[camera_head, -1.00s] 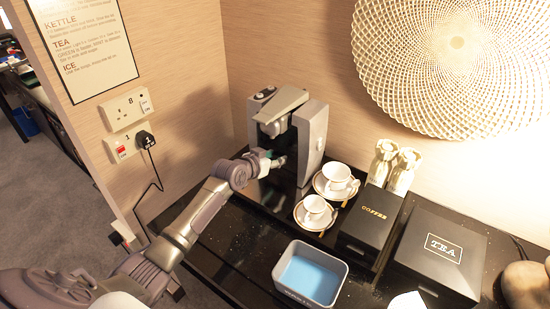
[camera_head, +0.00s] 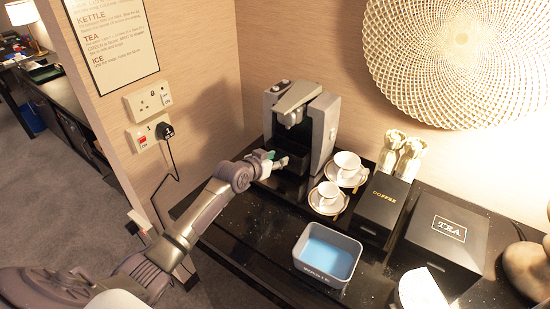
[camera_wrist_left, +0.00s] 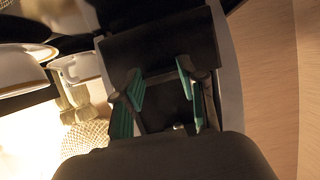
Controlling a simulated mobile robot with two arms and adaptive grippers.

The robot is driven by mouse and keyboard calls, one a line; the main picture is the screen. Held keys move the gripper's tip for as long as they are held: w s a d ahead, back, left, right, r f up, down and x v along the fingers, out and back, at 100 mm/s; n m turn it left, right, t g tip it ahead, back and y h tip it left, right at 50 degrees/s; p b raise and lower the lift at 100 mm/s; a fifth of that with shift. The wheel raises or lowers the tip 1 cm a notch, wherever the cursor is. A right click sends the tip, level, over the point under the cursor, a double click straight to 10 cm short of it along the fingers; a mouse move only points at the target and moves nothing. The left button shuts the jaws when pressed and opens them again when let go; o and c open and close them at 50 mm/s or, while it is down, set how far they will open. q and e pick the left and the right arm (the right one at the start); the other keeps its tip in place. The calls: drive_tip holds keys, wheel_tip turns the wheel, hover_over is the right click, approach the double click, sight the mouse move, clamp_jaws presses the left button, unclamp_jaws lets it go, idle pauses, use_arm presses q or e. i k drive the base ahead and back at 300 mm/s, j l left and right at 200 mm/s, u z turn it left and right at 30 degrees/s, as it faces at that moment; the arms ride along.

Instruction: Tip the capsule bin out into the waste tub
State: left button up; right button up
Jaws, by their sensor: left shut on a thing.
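The dark capsule bin (camera_head: 291,159) is at the front foot of the grey and black coffee machine (camera_head: 323,128). My left gripper (camera_head: 274,160) is at the bin's front, shut on it. In the left wrist view the green-padded fingers (camera_wrist_left: 160,98) sit either side of a narrow dark part of the bin, in front of the machine's dark body. How far the bin is out of the machine, and what is in it, cannot be seen. The waste tub (camera_head: 318,279), grey with a blue inside, stands on the black counter nearer me, to the right.
Two white cups on saucers (camera_head: 326,205) stand right of the machine. The COFFEE box (camera_head: 380,200) and the TEA box (camera_head: 445,238) are farther right. A plug with a cable (camera_head: 166,133) is on the wall at left. Black counter is bare left of the tub.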

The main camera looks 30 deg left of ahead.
sight(329, 257)
drive_tip(key=k+j, duration=0.1)
drive_tip(key=k, duration=0.2)
drive_tip(key=k+j, duration=0.1)
drive_tip(key=k, duration=0.2)
drive_tip(key=k+j+z, duration=0.25)
drive_tip(key=j+z, duration=0.55)
drive_tip(key=i+l, duration=0.05)
drive_tip(key=l, duration=0.05)
